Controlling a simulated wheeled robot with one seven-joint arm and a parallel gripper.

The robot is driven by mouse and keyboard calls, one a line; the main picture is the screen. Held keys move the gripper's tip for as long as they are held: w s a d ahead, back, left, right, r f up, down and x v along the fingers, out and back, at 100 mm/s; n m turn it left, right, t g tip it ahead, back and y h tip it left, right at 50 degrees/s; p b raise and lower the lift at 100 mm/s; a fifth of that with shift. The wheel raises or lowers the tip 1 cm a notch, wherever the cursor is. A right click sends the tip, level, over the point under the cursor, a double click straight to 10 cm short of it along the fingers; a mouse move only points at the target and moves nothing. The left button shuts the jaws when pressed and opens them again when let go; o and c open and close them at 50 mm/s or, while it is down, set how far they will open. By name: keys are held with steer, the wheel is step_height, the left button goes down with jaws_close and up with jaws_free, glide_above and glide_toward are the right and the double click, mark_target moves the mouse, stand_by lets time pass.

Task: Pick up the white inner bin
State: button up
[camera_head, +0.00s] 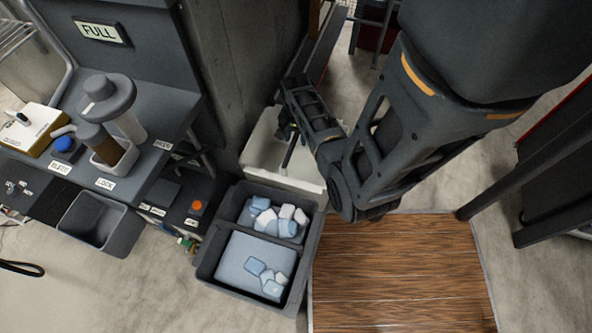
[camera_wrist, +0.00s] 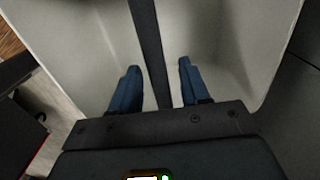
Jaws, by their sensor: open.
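The white inner bin (camera_head: 258,158) stands on the floor beside the concrete pillar, partly hidden by my arm. A dark handle bar (camera_head: 290,152) runs across it. My gripper (camera_head: 286,132) is over the bin. In the wrist view, the pale inside of the white bin (camera_wrist: 222,55) fills most of the picture. The dark bar (camera_wrist: 148,35) passes between the two blue fingers of my gripper (camera_wrist: 158,70). The fingers are open, one on each side of the bar, with visible gaps. I cannot tell how deep the bar sits between them.
A grey two-part crate (camera_head: 210,262) with blue and white pieces stands just in front of the bin. A grey workbench (camera_head: 150,185) with a FULL sign (camera_head: 100,31) is at left. A wooden platform (camera_head: 400,270) lies at lower right. The pillar (camera_head: 245,75) rises close behind the bin.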

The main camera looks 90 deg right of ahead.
jaws_close()
stand_by(0.3)
stand_by(0.4)
